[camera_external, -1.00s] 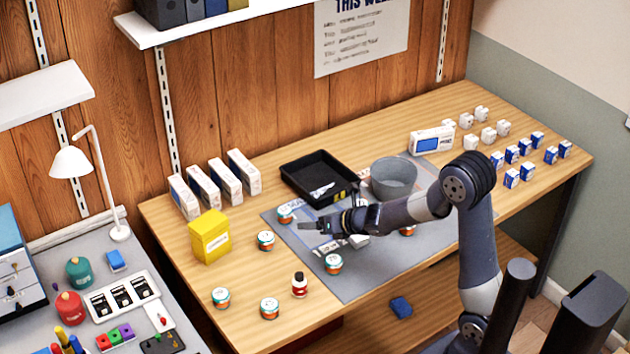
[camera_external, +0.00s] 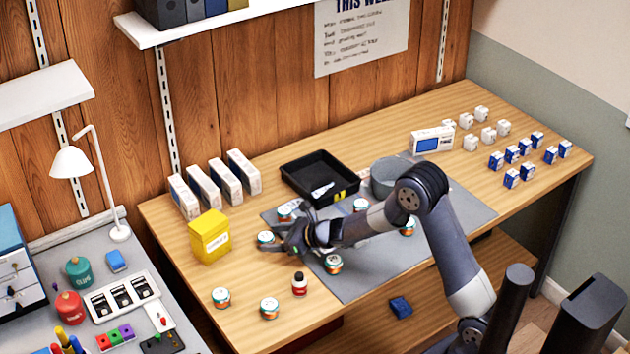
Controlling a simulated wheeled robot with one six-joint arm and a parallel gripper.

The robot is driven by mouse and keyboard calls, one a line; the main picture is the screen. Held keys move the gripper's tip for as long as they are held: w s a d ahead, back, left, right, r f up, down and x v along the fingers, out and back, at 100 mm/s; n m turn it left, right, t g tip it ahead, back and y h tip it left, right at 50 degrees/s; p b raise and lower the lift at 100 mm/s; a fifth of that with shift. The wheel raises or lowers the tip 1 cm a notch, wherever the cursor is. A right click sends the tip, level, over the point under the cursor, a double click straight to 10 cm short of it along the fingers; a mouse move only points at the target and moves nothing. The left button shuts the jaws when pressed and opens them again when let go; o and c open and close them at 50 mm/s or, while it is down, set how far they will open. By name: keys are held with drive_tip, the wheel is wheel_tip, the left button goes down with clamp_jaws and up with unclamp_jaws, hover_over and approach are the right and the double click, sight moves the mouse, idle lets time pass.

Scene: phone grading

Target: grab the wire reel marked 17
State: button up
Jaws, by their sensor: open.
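Several small wire reels with orange-red and teal bands stand on the wooden table. One reel (camera_external: 266,239) is at the left end of my gripper (camera_external: 268,246), very close to its fingertips. The number marks are too small to read, so I cannot tell which is 17. My gripper is open and low over the table; I cannot tell whether it touches the reel.
A grey mat (camera_external: 375,278) lies under my arm. White boxes (camera_external: 243,172) line the back left.

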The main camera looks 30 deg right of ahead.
sight(261, 238)
drive_tip(key=shift+p+x, duration=0.55)
drive_tip(key=shift+x, duration=1.85)
drive_tip(key=shift+r, duration=0.1)
drive_tip(key=c, duration=1.1)
